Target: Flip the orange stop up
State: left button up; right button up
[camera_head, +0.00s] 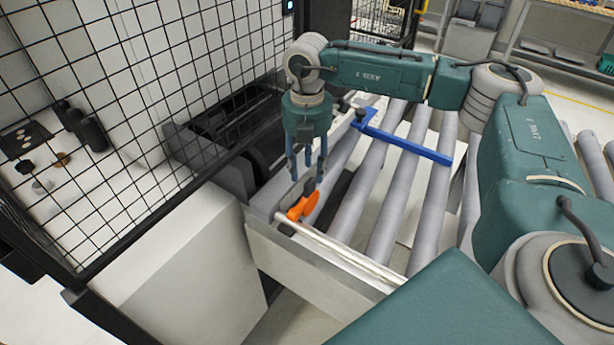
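The orange stop (302,206) sits at the near left corner of the roller conveyor, beside the metal rail at its near edge. It leans up and to the right, and a grey piece shows at its upper end. My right gripper (307,178) points down just above and behind the stop. Its blue fingers are spread apart, with nothing seen between them. The fingertips are close to the stop's upper end; I cannot tell whether they touch it. My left gripper is not in view.
A blue bar (405,142) lies across the grey rollers (388,215) behind the stop. A black mesh guard (130,110) stands on the left, next to a white cabinet (190,255).

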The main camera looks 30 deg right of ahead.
aim_at(308, 180)
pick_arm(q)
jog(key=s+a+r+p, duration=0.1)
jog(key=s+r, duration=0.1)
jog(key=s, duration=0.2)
pick_arm(e)
jog(key=f, duration=0.3)
jog(key=shift+w+d+f, duration=0.15)
jog(key=shift+d+f, duration=0.15)
jog(key=shift+d, duration=0.05)
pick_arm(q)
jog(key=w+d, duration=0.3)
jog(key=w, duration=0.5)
pick_arm(e)
jog(key=f, duration=0.2)
jog(key=shift+w+f+p, duration=0.25)
jog(key=shift+f+p, duration=0.05)
jog(key=shift+f, duration=0.1)
jog(key=c, duration=0.6)
grip_shut()
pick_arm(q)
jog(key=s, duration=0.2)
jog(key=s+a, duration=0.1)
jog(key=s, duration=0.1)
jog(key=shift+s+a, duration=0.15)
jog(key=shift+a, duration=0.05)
